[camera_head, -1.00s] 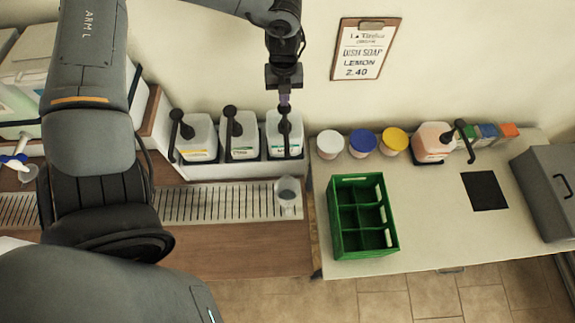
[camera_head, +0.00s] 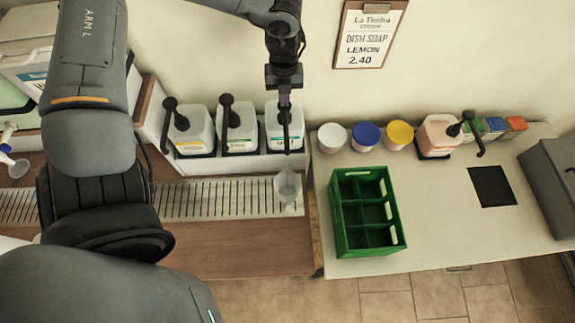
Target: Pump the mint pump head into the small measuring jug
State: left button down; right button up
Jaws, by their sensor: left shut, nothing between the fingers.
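Three white drums with black pump heads stand in a row against the wall. The right one (camera_head: 273,127), with a teal-green label, has its pump head (camera_head: 285,119) directly below my left gripper (camera_head: 284,104). I cannot read which label says mint. My left gripper is shut and empty, pointing down at that pump head; I cannot tell whether it touches. The small translucent measuring jug (camera_head: 287,186) stands on the slotted drip tray (camera_head: 222,200) in front of this drum, under the spout side. My right gripper is not in view.
The left drum (camera_head: 190,135) and middle drum (camera_head: 237,132) stand close beside. On the right table are a green crate (camera_head: 338,212), several tubs, an orange-pink pump bottle (camera_head: 436,138) and a grey box (camera_head: 552,180). The wooden counter (camera_head: 235,245) in front is clear.

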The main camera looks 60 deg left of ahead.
pick_arm(q)
jog(key=shift+r, duration=0.15)
jog(key=shift+r+p, duration=1.2)
jog(key=shift+r, duration=0.45)
jog(key=shift+r+p, duration=0.55)
jog(key=shift+r, duration=0.45)
jog(key=shift+r, duration=0.1)
notch_tip(320, 180, up, 6)
jog(key=p, duration=0.3)
